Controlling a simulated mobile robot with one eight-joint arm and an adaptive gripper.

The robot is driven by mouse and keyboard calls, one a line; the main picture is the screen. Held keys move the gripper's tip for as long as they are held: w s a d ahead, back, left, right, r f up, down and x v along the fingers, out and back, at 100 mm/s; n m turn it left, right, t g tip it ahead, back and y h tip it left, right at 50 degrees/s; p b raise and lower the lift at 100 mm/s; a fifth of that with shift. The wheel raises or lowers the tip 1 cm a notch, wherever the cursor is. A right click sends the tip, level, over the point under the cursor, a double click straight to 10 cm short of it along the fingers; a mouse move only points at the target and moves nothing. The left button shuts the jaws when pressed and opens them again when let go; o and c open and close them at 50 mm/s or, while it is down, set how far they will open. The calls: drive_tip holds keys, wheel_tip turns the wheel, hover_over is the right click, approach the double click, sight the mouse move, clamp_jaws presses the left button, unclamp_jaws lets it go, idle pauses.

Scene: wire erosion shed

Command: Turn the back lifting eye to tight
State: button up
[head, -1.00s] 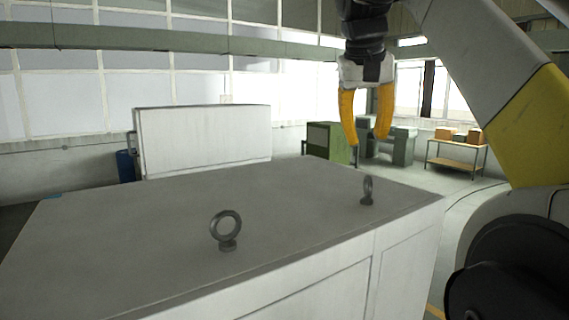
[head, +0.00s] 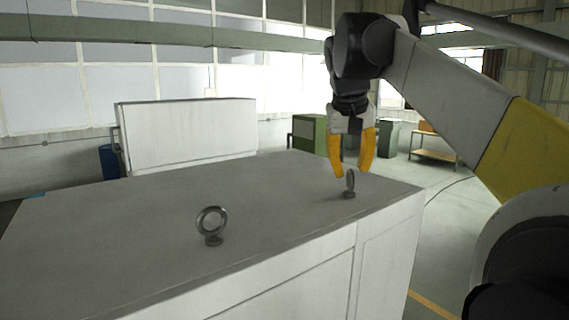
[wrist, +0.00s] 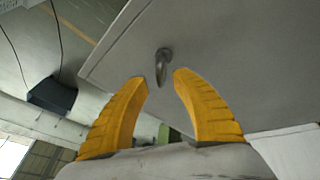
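Two dark grey lifting eyes stand upright on the flat grey top of a large cabinet (head: 130,225). The near lifting eye (head: 211,224) is at the front middle of the top, its ring facing the head camera. The back lifting eye (head: 350,185) is near the far right corner, its ring seen nearly edge-on. My gripper (head: 350,175) has two yellow fingers, open, pointing down just above and around the back eye. In the wrist view the back eye (wrist: 163,62) lies just beyond the gap between the open fingertips (wrist: 160,78). No contact shows.
A raised pale box (head: 188,135) stands at the back left of the cabinet. A green machine (head: 309,132) and a bench (head: 434,155) stand farther off on the floor. The cabinet top between the two eyes is clear.

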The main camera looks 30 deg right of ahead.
drive_tip(key=shift+w, duration=0.15)
drive_tip(key=shift+c, duration=0.4)
clamp_jaws()
drive_tip(key=shift+a, duration=0.1)
drive_tip(key=shift+s, duration=0.2)
drive_tip(key=shift+m, duration=0.4)
drive_tip(key=m+g, duration=0.1)
drive_tip(key=m, duration=0.1)
drive_tip(key=m+g+h+p, duration=0.1)
drive_tip(key=m, duration=0.1)
drive_tip(key=shift+w+r+m, duration=0.1)
drive_tip(key=shift+w+m, duration=0.1)
drive_tip(key=shift+m, duration=0.2)
drive_tip(key=m+g+p, duration=0.1)
drive_tip(key=m+g, duration=0.1)
drive_tip(key=m, duration=0.2)
drive_tip(key=shift+w+m+p, duration=0.1)
drive_tip(key=shift+m+p, duration=0.2)
drive_tip(key=shift+m, duration=0.1)
drive_tip(key=shift+g, duration=0.3)
